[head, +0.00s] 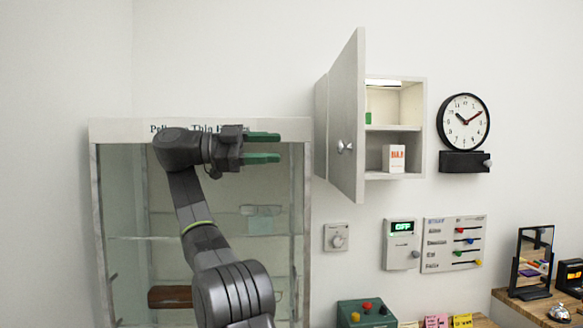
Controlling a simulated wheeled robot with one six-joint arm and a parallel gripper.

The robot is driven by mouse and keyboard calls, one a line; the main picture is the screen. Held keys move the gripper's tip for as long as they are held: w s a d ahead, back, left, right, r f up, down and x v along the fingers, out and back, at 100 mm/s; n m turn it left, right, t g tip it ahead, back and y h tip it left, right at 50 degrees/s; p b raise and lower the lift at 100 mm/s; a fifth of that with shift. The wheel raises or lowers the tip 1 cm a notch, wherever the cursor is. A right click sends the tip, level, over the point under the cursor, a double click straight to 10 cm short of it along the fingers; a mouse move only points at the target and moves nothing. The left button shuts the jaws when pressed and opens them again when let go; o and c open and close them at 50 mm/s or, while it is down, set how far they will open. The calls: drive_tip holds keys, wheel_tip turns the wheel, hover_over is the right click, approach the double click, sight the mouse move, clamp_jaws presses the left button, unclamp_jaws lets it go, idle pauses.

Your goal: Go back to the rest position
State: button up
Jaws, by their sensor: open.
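My gripper (262,147) is raised in front of the upper part of a glass-fronted display cabinet. Its two green-tipped fingers point right and are apart, with nothing between them. My arm rises from the bottom of the view and covers part of the cabinet. The fingertips are left of a white wall cabinet (420,100), whose door stands open toward me. A gap shows between the fingertips and that door (346,120).
The display cabinet (200,130) holds a brown object (170,297). The wall cabinet holds a white box (393,158) and a green item (368,118). A clock (463,122), dial (336,237), "OFF" panel (401,245) and slider panel (453,244) hang right. A green button box (366,313) stands below.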

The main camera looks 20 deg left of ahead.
sight(338, 147)
drive_tip(key=b+x, duration=0.2)
drive_tip(key=x, duration=1.2)
drive_tip(key=shift+r, duration=0.15)
